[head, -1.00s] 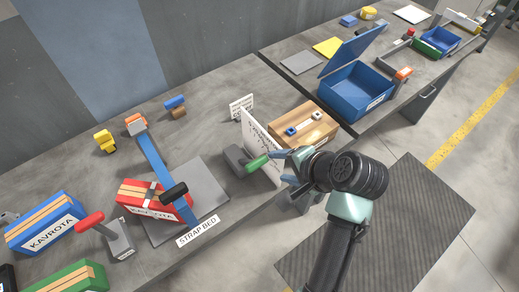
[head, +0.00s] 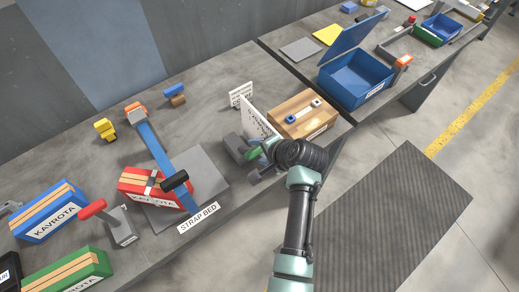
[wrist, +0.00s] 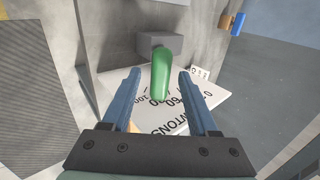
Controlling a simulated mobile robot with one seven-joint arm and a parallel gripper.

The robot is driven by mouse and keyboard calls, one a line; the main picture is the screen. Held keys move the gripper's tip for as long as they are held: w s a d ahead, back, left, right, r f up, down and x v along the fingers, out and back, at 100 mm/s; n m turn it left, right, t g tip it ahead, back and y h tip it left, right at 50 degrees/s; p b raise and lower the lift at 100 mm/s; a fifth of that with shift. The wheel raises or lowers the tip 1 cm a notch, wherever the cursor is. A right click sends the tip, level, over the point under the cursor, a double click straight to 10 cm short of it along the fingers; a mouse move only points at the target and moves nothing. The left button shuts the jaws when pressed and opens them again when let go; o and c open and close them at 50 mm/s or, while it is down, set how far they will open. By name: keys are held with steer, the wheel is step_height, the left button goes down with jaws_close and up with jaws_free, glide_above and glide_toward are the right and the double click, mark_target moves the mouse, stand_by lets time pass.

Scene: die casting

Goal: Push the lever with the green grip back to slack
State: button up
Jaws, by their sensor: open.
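The green grip (head: 254,154) belongs to a lever on a grey block (head: 236,147) at the bench's front edge, and my gripper partly hides it in the head view. In the wrist view the green grip (wrist: 161,75) points from the grey block (wrist: 160,44) toward my gripper. My gripper (wrist: 159,80) is open, with one blue finger on each side of the grip. Gaps show on both sides, so the fingers look clear of it. A white scale board (head: 260,127), marked in newtons in the wrist view, stands beside the lever.
A wooden-topped box (head: 305,112) stands right of the board, with an open blue case (head: 357,80) beyond. To the left, a red box (head: 150,187) lies under a blue strap on the strap bed (head: 214,176). A red-gripped lever (head: 93,209) stands further left. Floor in front is clear.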

steer(key=shift+c, duration=0.3)
jaws_close()
stand_by(1.2)
